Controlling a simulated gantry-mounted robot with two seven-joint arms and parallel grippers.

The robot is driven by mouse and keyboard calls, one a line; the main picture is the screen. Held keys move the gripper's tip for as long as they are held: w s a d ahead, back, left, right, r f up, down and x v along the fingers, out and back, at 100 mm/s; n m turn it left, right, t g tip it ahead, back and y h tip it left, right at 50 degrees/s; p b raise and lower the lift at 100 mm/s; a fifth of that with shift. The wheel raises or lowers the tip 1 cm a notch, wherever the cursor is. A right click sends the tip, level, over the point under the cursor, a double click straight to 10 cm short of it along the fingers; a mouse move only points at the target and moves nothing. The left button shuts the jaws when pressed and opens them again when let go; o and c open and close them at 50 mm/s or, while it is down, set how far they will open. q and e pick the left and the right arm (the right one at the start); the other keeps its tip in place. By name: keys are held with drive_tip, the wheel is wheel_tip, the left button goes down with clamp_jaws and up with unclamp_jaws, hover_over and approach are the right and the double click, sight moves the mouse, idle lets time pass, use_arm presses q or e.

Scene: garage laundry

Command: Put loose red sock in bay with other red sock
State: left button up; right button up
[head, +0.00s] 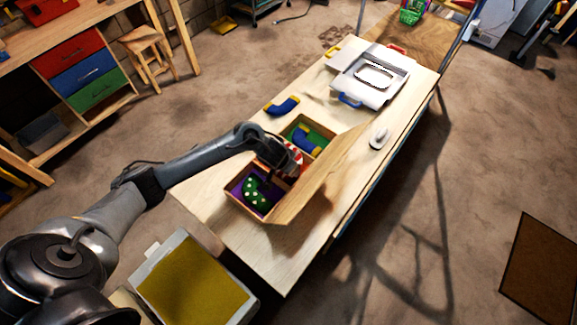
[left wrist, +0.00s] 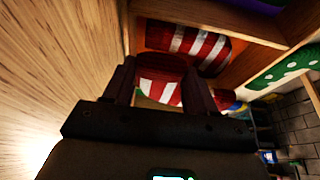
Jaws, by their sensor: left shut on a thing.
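My left gripper (head: 280,160) is over the middle bay of an open wooden box (head: 236,203) on the table. In the left wrist view it is shut on a red sock with white stripes (left wrist: 160,90). Another red-and-white striped sock (left wrist: 190,45) lies in the orange-lined bay (left wrist: 155,37), just beyond the held one. I cannot tell whether the two socks touch. In the head view, red and white stripes (head: 295,156) show beside the gripper, and the arm partly hides this bay. My right gripper is not in view.
A green dotted sock (head: 257,195) lies in the purple bay; a blue sock (head: 305,141) lies in the green bay. The box's raised lid (head: 318,183) stands along its right side. A loose blue sock (head: 283,106), a white iron (head: 380,137) and a grey-white tray (head: 370,78) are on the table.

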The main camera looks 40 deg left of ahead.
use_arm(q)
drive_tip(key=shift+f, duration=0.45)
drive_tip(key=o, duration=1.1)
drive_tip(key=shift+r, duration=0.1)
drive_tip(key=shift+r, duration=0.3)
drive_tip(key=p+v, duration=0.5)
drive_tip(key=v, duration=0.7)
drive_tip(key=shift+r, duration=0.25)
